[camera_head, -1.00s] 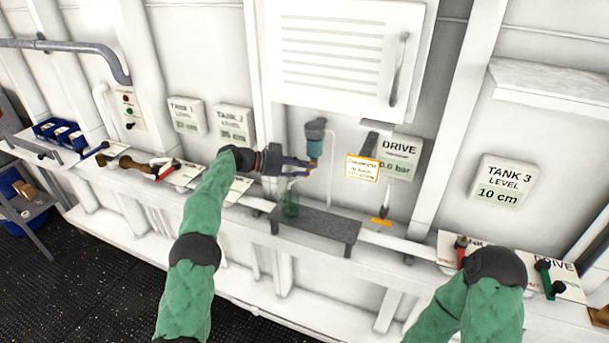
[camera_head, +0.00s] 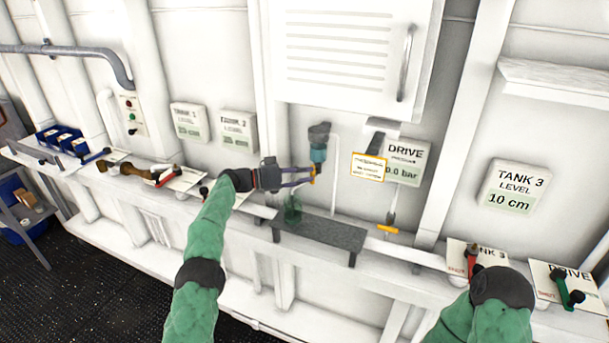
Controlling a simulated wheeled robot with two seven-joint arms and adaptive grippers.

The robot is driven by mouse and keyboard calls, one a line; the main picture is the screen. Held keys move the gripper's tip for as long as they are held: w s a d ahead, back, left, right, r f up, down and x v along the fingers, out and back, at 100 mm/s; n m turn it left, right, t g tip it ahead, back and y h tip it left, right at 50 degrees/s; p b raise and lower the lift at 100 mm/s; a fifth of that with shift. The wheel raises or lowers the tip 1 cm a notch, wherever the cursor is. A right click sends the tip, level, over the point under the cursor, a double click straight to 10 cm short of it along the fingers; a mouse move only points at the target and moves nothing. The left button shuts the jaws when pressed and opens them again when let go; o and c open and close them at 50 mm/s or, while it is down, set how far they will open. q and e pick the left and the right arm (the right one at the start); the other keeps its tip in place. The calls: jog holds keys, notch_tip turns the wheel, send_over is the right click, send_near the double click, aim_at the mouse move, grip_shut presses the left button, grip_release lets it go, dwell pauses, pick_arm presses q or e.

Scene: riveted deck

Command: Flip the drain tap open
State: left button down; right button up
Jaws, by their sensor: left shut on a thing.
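A grey and teal filter unit (camera_head: 319,145) hangs on the white wall below the cabinet. The drain tap (camera_head: 312,174), a small yellow piece, shows at its lower end. My left gripper (camera_head: 311,176) reaches in from the left, its fingers level and shut on the tap. The fingers cover part of the tap, so its exact angle is hard to tell. A greenish clear jar (camera_head: 292,211) stands below the gripper, at the left end of a dark grey shelf (camera_head: 325,233). My right arm shows at the lower right; its gripper is hidden or out of frame.
A yellow-edged notice (camera_head: 368,167) and the DRIVE pressure gauge (camera_head: 407,162) hang to the right. A yellow handle (camera_head: 388,229) sits below them. A red lever (camera_head: 470,257) and a green lever (camera_head: 561,286) stand at the lower right. The cabinet (camera_head: 350,55) overhangs above.

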pick_arm(q)
jog(key=c, duration=1)
grip_release()
jog(key=v, duration=1.2)
jog(key=shift+f, duration=0.1)
